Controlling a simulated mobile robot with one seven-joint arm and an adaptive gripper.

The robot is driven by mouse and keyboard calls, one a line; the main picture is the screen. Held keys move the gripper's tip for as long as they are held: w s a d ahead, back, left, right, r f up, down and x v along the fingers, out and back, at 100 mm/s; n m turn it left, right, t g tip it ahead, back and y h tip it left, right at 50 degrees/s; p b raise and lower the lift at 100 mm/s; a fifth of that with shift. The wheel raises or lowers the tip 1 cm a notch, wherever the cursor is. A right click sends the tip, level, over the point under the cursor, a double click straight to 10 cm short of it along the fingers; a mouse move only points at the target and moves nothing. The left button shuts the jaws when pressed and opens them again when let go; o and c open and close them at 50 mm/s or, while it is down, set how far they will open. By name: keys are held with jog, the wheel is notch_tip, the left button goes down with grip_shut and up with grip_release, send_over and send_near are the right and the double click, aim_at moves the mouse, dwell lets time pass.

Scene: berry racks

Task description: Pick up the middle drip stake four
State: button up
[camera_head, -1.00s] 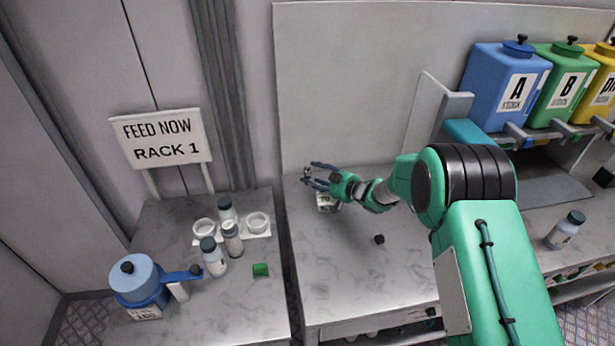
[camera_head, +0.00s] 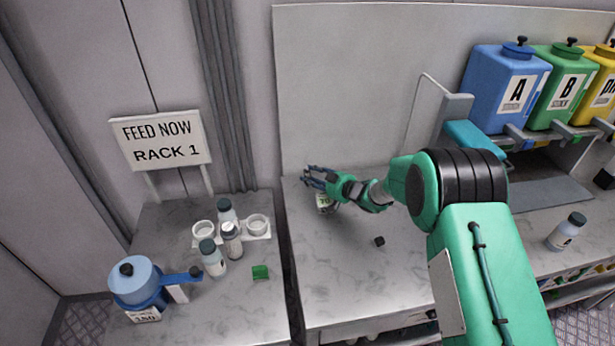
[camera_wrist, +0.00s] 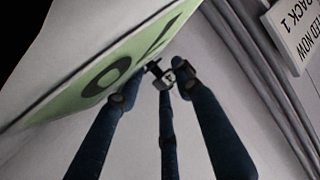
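My gripper (camera_head: 313,178) is at the back left of the right-hand bench, with its dark fingers spread and pointing left. In the wrist view its fingers (camera_wrist: 158,88) converge near a small dark grey fitting (camera_wrist: 157,69). The fitting may be a drip stake part or part of the fingertips; I cannot tell if it is gripped. I cannot make out a drip stake four.
A rack sign (camera_head: 160,138) stands behind. Bare bench lies in front of my gripper.

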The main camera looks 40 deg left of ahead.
jog(key=shift+s+f, duration=0.1)
jog(key=shift+f, duration=0.05)
notch_tip(320, 180, up, 10)
jog(key=p, duration=0.2)
jog(key=shift+p, duration=0.35)
dwell(0.8)
